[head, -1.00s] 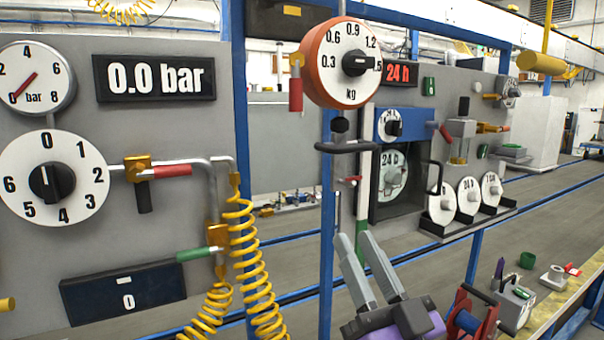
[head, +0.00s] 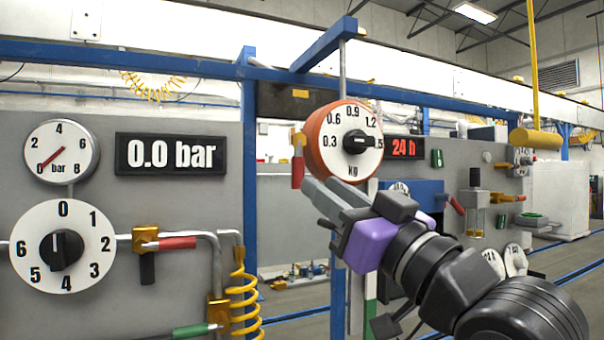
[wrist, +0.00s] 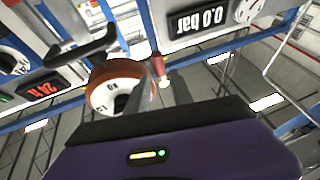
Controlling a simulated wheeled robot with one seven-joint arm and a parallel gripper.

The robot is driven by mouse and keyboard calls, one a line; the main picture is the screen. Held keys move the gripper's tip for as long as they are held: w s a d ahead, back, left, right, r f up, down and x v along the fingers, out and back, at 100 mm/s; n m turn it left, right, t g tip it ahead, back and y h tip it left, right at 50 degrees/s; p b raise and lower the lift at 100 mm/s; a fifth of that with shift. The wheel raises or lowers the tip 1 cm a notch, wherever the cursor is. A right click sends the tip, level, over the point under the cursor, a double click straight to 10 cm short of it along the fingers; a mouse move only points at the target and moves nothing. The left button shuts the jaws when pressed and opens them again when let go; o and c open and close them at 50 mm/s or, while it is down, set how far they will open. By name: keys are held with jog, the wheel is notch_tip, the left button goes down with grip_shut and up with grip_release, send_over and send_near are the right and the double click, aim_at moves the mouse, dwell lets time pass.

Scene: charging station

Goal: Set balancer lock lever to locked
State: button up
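The balancer (head: 343,141) is a round orange body with a white kg dial and a black knob, hanging from a blue beam. Its lock lever (head: 297,173), with a red grip hanging down from a yellow pivot, is at the dial's left side. In the wrist view, which is upside down, the balancer (wrist: 104,97) and red lever (wrist: 158,66) are beyond the fingers. My gripper (head: 317,183) is open and empty, its fingers apart. Its fingertips are just below the dial, close to the lever's lower right in the picture; contact cannot be told.
A dark handle (wrist: 85,50) hangs under the balancer; my gripper mostly hides it in the head view. At left are a panel with a pressure gauge (head: 62,151), numbered dial (head: 62,246) and a red-handled valve (head: 170,243). A blue post (head: 249,200) stands left of the lever.

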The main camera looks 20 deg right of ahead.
aim_at(298, 173)
jog(key=x, duration=0.5)
jog(key=p+x, duration=0.1)
jog(key=x, duration=0.1)
jog(key=shift+w+a+f, duration=0.1)
jog(key=shift+w+f, duration=0.1)
jog(key=shift+w, duration=0.3)
jog(key=shift+c, duration=0.2)
grip_shut()
dwell(0.9)
